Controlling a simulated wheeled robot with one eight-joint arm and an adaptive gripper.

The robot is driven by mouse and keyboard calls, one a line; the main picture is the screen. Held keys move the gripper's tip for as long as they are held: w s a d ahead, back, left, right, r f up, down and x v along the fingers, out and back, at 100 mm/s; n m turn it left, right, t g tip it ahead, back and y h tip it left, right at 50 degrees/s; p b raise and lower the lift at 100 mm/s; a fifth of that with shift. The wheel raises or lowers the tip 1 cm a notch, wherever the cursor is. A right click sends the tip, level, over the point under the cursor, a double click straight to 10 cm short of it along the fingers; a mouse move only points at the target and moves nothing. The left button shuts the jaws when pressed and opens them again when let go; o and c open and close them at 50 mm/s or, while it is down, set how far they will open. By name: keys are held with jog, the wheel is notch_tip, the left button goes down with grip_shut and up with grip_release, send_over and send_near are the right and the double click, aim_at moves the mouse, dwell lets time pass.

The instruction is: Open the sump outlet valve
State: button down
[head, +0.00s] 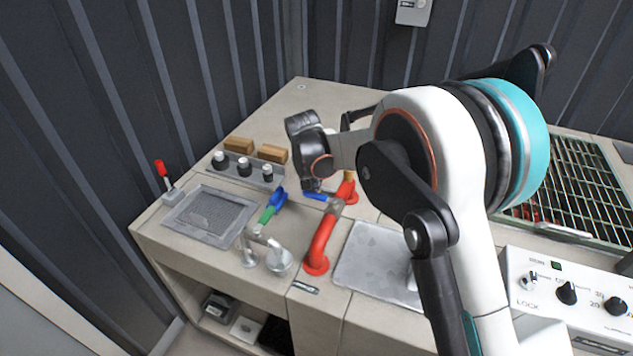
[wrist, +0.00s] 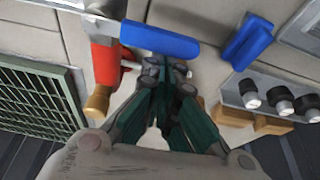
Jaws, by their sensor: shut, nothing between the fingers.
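A red pipe (head: 322,245) rises from the counter, with a valve carrying a blue lever (head: 316,196) near its top. In the wrist view this blue lever (wrist: 160,40) lies across the picture, just beyond my fingertips. My gripper (wrist: 165,68) is shut and empty, its tips close to the lever; I cannot tell whether they touch. In the head view my wrist is above the valve and partly hides it. A second blue handle (head: 278,198) sits on a green-bodied fitting (head: 267,214) to the left. No readable label shows which one is the sump outlet valve.
Black-and-white knobs (head: 244,167) and wooden blocks (head: 272,153) stand at the back left. A small red-tipped lever (head: 161,169) is at the left edge. A metal grate (head: 575,185) and white control box (head: 565,300) lie right. A grey plate (head: 375,265) is flat in front.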

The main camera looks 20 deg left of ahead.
aim_at(310, 192)
jog(key=shift+s+n, duration=0.2)
jog(key=shift+n, duration=0.2)
jog(key=s+n, duration=0.1)
jog(key=s+n+y, duration=0.1)
jog(key=n, duration=0.2)
jog(key=shift+s+a, duration=0.25)
jog(key=shift+s, duration=0.15)
jog(key=s+d+n+g+y, duration=0.2)
jog(key=s+n, duration=0.4)
jog(key=n, duration=0.5)
jog(key=shift+s+d+n+g+y+b, duration=0.35)
jog(key=shift+d+g, duration=0.35)
jog(key=shift+d, duration=0.65)
